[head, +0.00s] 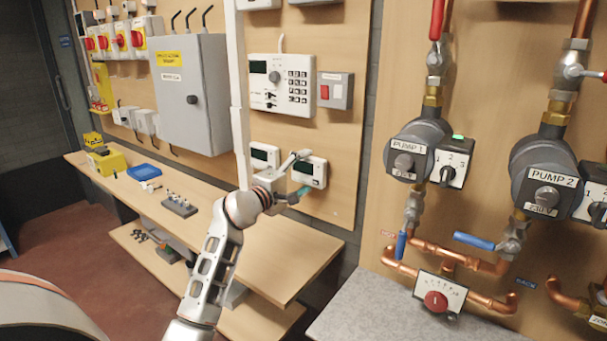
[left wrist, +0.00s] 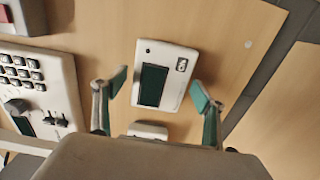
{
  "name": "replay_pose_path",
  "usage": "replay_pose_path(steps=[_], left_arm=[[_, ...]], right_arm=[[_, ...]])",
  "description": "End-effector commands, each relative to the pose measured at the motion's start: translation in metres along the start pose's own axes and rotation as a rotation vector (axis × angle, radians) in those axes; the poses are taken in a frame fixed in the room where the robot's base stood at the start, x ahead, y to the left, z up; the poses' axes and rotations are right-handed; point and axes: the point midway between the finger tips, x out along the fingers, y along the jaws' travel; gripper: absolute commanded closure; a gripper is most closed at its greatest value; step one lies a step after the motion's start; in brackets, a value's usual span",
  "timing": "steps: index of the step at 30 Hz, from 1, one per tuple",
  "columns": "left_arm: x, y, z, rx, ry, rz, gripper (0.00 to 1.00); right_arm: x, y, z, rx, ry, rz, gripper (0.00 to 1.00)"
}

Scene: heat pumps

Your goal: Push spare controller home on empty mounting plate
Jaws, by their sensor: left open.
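A white controller (head: 313,171) with a dark screen is on the wooden board, at the right of two alike units. My left gripper (head: 296,178) is open in front of it. In the left wrist view the controller (left wrist: 181,71) sits between and beyond the spread green-padded fingertips (left wrist: 160,88); I cannot tell whether they touch it. The second controller (head: 264,156) is to its left, partly behind my arm. Part of a white unit also shows low in the wrist view (left wrist: 148,130). No bare mounting plate shows. My right gripper is out of view.
A white keypad panel (head: 270,102) and a red-switch box (head: 335,91) are above the controllers. A wooden bench (head: 250,250) below holds a blue tray (head: 144,171) and small parts. Pumps and copper pipes (head: 437,251) stand at right.

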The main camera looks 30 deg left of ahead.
Motion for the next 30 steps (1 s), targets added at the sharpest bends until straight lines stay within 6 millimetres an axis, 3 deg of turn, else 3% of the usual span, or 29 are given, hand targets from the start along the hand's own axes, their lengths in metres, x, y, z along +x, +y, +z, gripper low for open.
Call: replay_pose_path(steps=[11, 30], left_arm=[[-0.004, 0.000, 0.000, 0.000, 0.001, -0.001, 0.29], [-0.051, 0.000, 0.000, 0.002, 0.000, -0.002, 0.29]], right_arm=[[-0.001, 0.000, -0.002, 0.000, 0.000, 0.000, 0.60], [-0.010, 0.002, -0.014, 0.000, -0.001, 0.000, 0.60]])
